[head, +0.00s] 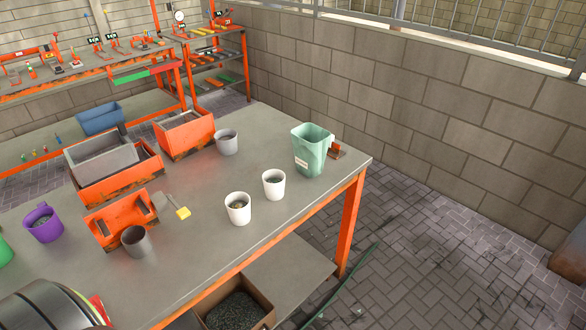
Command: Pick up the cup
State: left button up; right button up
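Several cups stand on the grey tabletop (190,255). A white cup (238,212) with something inside is near the front edge, and a second white cup (273,186) stands just right of and behind it. A light grey cup (227,144) is farther back. A darker grey cup (136,243) stands by an orange bracket. A purple mug (43,227) is at the left, and part of a green one (4,250) shows at the left edge. Which cup the task means cannot be told. Neither of my grippers is in view.
A tall green pitcher (312,152) stands near the right table corner. Orange bins (184,135), an orange bracket (112,216) and a grey bin (102,160) fill the back left. A dark rounded object (45,308) is at bottom left. The front middle of the tabletop is clear.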

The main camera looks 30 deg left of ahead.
aim_at(273, 181)
jog(key=i+u, duration=0.1)
jog(key=u, duration=0.3)
jog(key=i+l+u, duration=0.1)
jog(key=u, duration=0.25)
jog(key=i+l+u, duration=0.1)
jog(key=u, duration=0.3)
jog(key=l+u, duration=0.35)
jog(key=i+j, duration=0.05)
